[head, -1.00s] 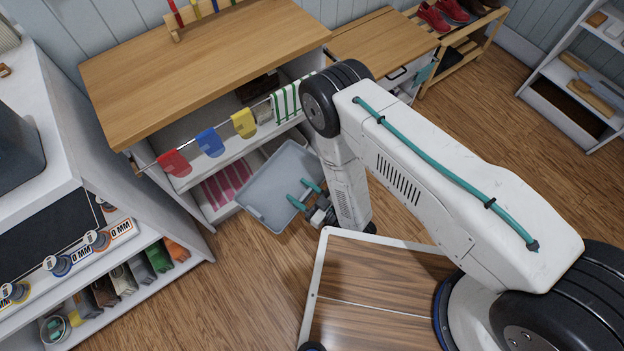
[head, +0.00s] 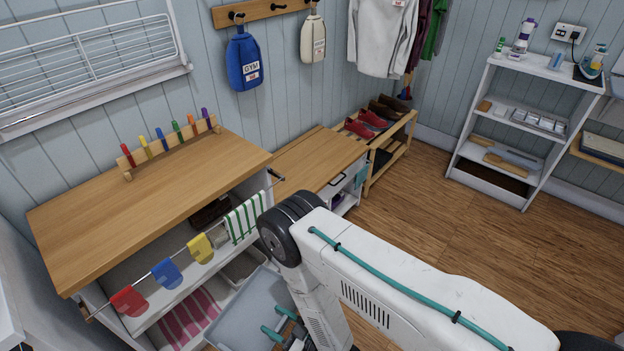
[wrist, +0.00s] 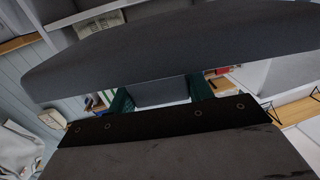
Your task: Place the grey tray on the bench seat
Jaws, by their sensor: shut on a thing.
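The grey tray (head: 240,312) is shallow and pale, low in front of the open-fronted cabinet in the head view. Its lower edge runs out of the picture. My gripper (head: 279,322), with teal fingers, is shut on the tray's near right edge. In the wrist view the two dark green fingers of my gripper (wrist: 161,95) stand either side of a grey piece; a broad dark grey slab fills the upper part, and I cannot tell which part it is. A low wooden bench seat (head: 312,162) lies beyond, right of the cabinet; its top looks clear.
The cabinet's wooden top (head: 150,195) is higher than the bench seat. A rail with coloured cloths (head: 200,248) runs along its front, close to the tray. A shoe rack (head: 378,160) stands right of the bench. The floor (head: 450,235) at right is open.

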